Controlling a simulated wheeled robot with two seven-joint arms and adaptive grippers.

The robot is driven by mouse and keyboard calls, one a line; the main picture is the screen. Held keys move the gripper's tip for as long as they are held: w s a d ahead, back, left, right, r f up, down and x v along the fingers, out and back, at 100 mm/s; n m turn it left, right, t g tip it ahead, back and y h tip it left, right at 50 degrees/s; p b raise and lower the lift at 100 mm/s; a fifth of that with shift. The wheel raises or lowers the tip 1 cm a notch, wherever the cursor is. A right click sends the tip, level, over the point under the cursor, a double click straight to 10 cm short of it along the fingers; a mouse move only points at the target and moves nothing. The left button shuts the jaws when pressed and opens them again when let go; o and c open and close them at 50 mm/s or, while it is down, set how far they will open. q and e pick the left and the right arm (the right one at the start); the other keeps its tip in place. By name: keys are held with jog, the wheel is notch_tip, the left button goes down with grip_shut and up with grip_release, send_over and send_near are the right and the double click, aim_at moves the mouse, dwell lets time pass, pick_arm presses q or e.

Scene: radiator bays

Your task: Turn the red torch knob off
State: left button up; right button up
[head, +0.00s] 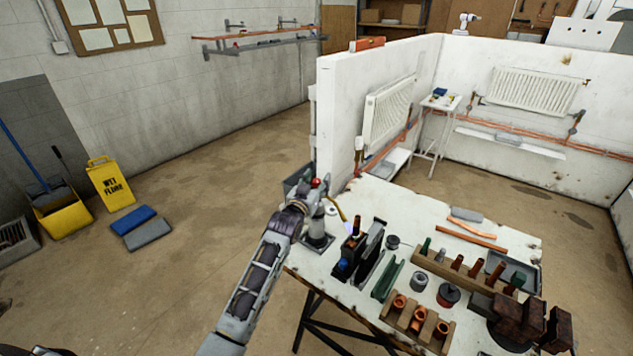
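The red torch knob (316,183) is a small red cap at the top of a torch with a grey cylinder body (318,228) and a brass-coloured curved tube (338,208). The torch stands upright at the left end of the white workbench (415,205). My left gripper (308,191) is at the top of the torch, right beside the red knob. Its fingers are small and overlap the torch, so I cannot tell whether they touch or grip the knob. My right gripper is not in view.
The bench holds a black-and-blue tool (350,255), a green angled piece (387,280), a wooden block with copper fittings (415,325) and a dark brown clamp-like object (520,318). A white partition (338,120) rises behind the bench. Open floor lies left, with a yellow sign (110,187).

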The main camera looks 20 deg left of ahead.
pick_arm(q)
jog(key=c, duration=1)
